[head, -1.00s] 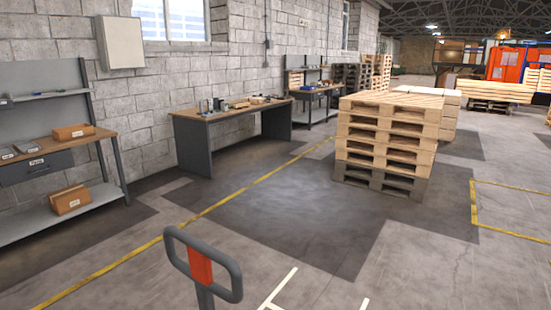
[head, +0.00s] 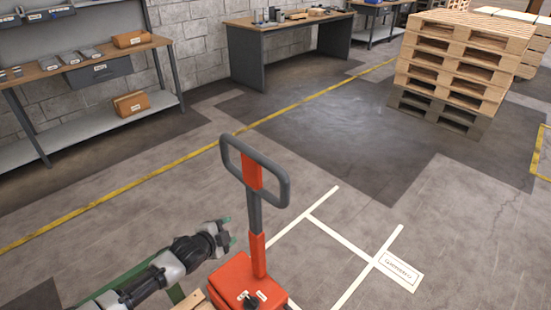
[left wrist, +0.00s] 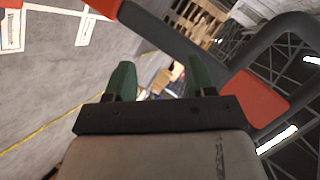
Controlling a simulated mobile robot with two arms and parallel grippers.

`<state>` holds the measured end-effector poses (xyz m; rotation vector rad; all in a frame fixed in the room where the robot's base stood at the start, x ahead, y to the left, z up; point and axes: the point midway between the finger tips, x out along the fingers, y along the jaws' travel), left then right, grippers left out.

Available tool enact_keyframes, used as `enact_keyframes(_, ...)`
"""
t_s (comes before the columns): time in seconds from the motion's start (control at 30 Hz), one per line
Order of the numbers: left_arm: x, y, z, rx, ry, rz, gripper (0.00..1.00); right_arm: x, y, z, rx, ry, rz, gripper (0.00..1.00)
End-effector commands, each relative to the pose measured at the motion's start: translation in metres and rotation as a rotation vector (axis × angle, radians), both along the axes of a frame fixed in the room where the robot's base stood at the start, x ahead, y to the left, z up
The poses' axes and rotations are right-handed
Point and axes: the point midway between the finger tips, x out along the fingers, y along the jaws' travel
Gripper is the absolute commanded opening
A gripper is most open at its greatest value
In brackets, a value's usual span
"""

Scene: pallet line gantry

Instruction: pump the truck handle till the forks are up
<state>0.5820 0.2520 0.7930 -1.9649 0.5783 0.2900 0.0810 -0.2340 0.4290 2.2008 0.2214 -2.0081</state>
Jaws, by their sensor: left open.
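The truck handle (head: 255,172) is a dark grey loop with a red centre piece, on a post rising from the red truck body (head: 245,284). The handle stands nearly upright. My left gripper (head: 227,231) is open and empty, left of the post and below the loop. In the left wrist view the green fingertips of the left gripper (left wrist: 155,82) are apart with nothing between them, and the grey loop and red piece of the handle (left wrist: 262,97) show at the right. The forks are not clearly visible. My right gripper is not in view.
White floor lines (head: 325,222) and a label (head: 398,270) lie right of the truck. A stack of pallets (head: 465,68) stands at the back right. A workbench (head: 285,45) and shelves (head: 85,75) line the wall. The floor between is clear.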

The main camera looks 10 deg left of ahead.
Motion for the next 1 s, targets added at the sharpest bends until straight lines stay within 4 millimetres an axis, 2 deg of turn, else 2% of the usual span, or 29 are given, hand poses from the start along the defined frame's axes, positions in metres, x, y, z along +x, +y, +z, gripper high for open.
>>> enact_keyframes(0.03, 0.015, -0.01, 0.058, 0.063, -0.105, -0.093, 0.55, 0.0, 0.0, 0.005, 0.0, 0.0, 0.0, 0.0)
enact_keyframes(0.1, 0.02, -0.028, 0.118, 0.147, -0.221, -0.21, 0.55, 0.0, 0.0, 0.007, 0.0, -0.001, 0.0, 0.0)
enact_keyframes(0.2, 0.014, -0.047, 0.177, 0.245, -0.341, -0.336, 0.55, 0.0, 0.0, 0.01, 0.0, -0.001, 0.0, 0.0)
enact_keyframes(0.3, 0.004, -0.06, 0.209, 0.307, -0.412, -0.413, 0.55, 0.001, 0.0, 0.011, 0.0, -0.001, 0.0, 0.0)
enact_keyframes(0.4, 0.0, -0.066, 0.222, 0.336, -0.444, -0.448, 0.55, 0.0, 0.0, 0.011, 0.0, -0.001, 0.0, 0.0)
enact_keyframes(0.53, 0.007, -0.073, 0.223, 0.339, -0.451, -0.453, 0.55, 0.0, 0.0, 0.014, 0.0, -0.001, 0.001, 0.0)
enact_keyframes(1.0, 0.073, -0.117, 0.207, 0.339, -0.449, -0.451, 0.55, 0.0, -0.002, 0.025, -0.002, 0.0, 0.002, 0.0)
